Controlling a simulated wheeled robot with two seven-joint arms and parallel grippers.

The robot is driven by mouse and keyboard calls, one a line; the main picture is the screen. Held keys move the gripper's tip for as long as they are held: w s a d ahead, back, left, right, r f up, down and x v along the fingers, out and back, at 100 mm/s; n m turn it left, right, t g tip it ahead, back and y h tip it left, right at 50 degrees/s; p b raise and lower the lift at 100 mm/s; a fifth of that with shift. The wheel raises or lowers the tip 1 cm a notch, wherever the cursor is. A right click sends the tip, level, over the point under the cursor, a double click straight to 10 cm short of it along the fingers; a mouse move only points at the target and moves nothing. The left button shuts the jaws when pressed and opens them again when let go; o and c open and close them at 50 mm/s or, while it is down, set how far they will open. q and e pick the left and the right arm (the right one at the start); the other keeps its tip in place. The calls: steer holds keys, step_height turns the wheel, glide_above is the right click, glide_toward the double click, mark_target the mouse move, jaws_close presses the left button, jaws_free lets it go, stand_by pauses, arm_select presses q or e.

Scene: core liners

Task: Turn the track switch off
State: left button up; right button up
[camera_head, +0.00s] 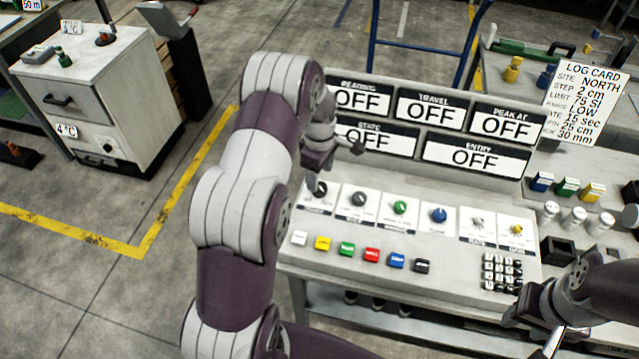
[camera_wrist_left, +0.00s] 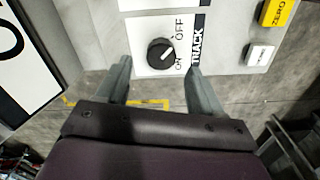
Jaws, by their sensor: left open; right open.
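The track switch is a black round knob (camera_wrist_left: 160,52) on a white plate marked TRACK, ON and OFF in the left wrist view. A pale mark runs slantwise on the knob; I cannot tell for sure which label it points to. In the head view the knob (camera_head: 320,188) is at the left end of the knob row, partly hidden by a finger. My left gripper (camera_head: 335,165) is open above that end of the panel. In the left wrist view its fingers (camera_wrist_left: 158,68) stand apart on either side of the knob, holding nothing. My right gripper (camera_head: 548,340) is empty at the lower right.
More knobs, including a green one (camera_head: 400,208) and a blue one (camera_head: 439,215), continue the row. Coloured buttons (camera_head: 347,248) and a keypad (camera_head: 501,272) lie in front. Display boards (camera_head: 474,158) reading OFF stand behind. A log card (camera_head: 584,100) is at right.

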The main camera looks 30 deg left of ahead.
mark_target(320, 186)
arm_select(q)
step_height(320, 186, up, 8)
steer(key=shift+b, duration=0.45)
